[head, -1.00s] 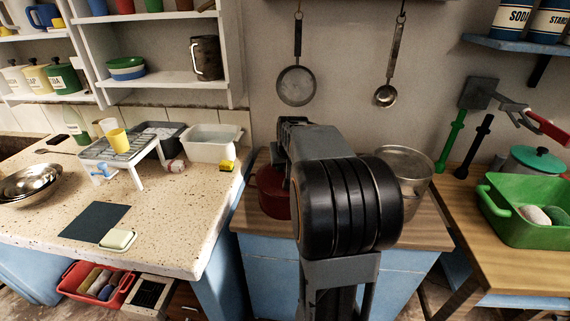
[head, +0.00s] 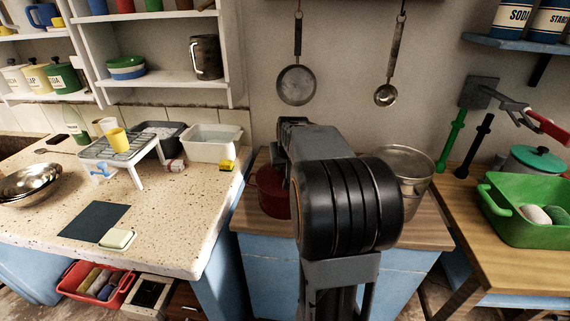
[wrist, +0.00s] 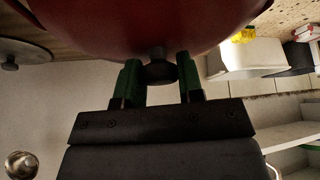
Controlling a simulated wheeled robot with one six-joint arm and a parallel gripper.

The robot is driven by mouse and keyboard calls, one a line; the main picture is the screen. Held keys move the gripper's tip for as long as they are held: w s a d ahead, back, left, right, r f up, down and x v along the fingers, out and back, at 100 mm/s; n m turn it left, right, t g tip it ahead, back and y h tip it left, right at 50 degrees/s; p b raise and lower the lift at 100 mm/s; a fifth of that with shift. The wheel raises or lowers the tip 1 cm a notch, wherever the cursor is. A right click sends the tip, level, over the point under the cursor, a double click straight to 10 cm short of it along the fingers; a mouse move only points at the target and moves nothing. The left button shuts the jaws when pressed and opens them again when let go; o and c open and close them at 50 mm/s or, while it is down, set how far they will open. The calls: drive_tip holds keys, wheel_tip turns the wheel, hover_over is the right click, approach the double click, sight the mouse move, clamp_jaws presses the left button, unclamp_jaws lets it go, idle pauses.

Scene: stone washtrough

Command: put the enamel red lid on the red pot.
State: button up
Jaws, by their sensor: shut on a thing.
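The enamel red lid (wrist: 150,30) fills the top of the wrist view, its dark knob (wrist: 160,73) between the green fingers. My gripper (wrist: 159,66) is shut on that knob. In the head view the red pot (head: 270,192) stands on the wooden top left of my arm, which covers its right side. My arm also hides the fingers and most of the lid region there. I cannot tell whether the lid touches the pot's rim or hangs just above it.
A steel pot (head: 412,165) stands close on the right, partly behind my arm. The speckled counter (head: 170,215) lies left, with a white basin (head: 212,140) and a small rack (head: 120,148). A green tub (head: 530,225) stands at the right. A skimmer (head: 297,86) and ladle (head: 386,95) hang behind.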

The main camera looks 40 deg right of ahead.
drive_tip(key=o, duration=1.6)
drive_tip(key=shift+r, duration=0.1)
drive_tip(key=shift+r+p, duration=2.7)
drive_tip(key=shift+r, duration=0.75)
